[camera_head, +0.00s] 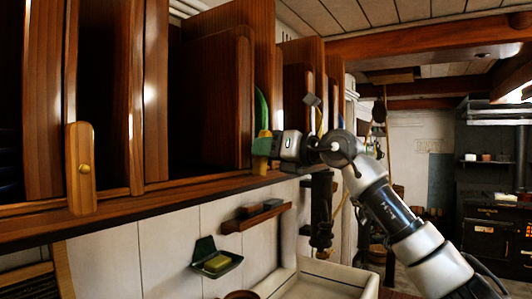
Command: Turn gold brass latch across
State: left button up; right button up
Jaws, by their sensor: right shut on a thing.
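A small gold-yellow latch (260,166) stands at the front edge of the wooden plate rack, near the middle of the view. Its lower end shows below a green part at my gripper's tip. My right gripper (266,146) reaches in from the right and is shut on the latch's upper part. The fingers hide much of the latch, so its exact angle is hard to tell. My left gripper is not in view.
A wooden latch with a brass knob (82,168) stands upright at the rack's left. The rack's ledge (150,203) runs below the dividers. Under it are a small wooden shelf (255,217), a green soap dish (206,252) and a pale sink (318,277).

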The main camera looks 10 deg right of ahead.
jog(key=m+b, duration=0.1)
jog(key=m, duration=0.2)
jog(key=shift+d+m, duration=0.1)
jog(key=shift+m, duration=0.3)
jog(key=m, duration=0.1)
jog(key=m+b, duration=0.1)
jog(key=m, duration=0.1)
jog(key=shift+w+d+f+m, duration=0.1)
jog(key=shift+w+f+m, duration=0.05)
jog(key=shift+m, duration=0.15)
jog(key=m+b, duration=0.2)
jog(key=m, duration=0.1)
jog(key=shift+f+m, duration=0.15)
jog(key=shift+m, duration=0.15)
jog(key=shift+f+m+b, duration=0.1)
jog(key=shift+m+b, duration=0.6)
jog(key=shift+m, duration=1.2)
jog(key=shift+d, duration=0.1)
jog(key=o, duration=0.9)
jog(key=shift+w, duration=0.1)
